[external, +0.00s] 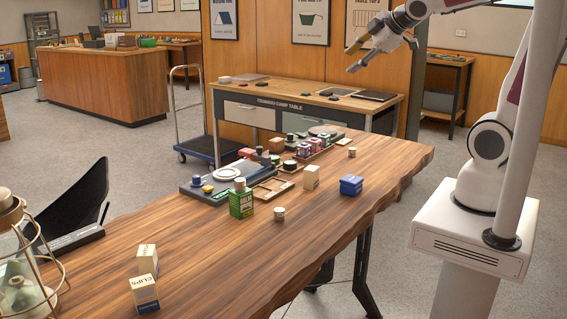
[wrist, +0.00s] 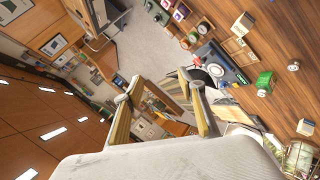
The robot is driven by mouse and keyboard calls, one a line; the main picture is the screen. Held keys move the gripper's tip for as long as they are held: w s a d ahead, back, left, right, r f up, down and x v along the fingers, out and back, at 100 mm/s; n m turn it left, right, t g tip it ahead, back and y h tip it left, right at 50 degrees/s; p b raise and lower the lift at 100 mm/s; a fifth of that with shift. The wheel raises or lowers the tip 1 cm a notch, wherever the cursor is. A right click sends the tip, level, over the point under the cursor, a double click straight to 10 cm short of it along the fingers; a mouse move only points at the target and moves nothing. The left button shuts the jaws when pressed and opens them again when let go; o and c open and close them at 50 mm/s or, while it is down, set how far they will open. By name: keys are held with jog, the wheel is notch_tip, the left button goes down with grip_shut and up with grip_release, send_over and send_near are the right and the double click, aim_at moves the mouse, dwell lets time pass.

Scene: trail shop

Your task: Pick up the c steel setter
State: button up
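My gripper (external: 354,58) is raised high above the far right part of the wooden table (external: 310,218), away from everything on it. In the wrist view my gripper (wrist: 164,98) has its two yellowish fingers wide apart with nothing between them. I cannot tell which thing is the c steel setter. Candidates are small: a pale cylinder (external: 279,214) at the table's middle, a similar cylinder (external: 352,152) farther back, and a grey base (external: 220,182) with knobs and a round plate. Labels there are too small to read.
Two CLIPS boxes (external: 146,294) stand near the front. A wire lantern (external: 25,270) is at the left. The table's right side is mostly clear.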

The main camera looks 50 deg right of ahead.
jog(key=w+a+r+n+t+y, duration=0.1)
jog(key=w+a+n+t+y, duration=0.1)
jog(key=w+n, duration=0.55)
jog(key=w+a+r+n+t+y, duration=0.1)
jog(key=w+a+r+n+t, duration=0.3)
jog(key=w, duration=0.6)
jog(key=w+a+f+n+g+y, duration=0.4)
jog(key=w+a+f+n+y, duration=0.3)
jog(key=n, duration=0.7)
jog(key=n+g+y, duration=0.5)
jog(key=n+g, duration=1.2)
jog(key=n, duration=0.6)
send_near(280, 209)
jog(key=shift+w+d+r, duration=0.75)
jog(key=shift+w+d, duration=0.25)
jog(key=shift+w, duration=0.05)
jog(key=shift+s+d+f, duration=0.2)
jog(key=shift+s+f, duration=0.05)
jog(key=shift+s, duration=0.2)
jog(key=shift+x, duration=3.5)
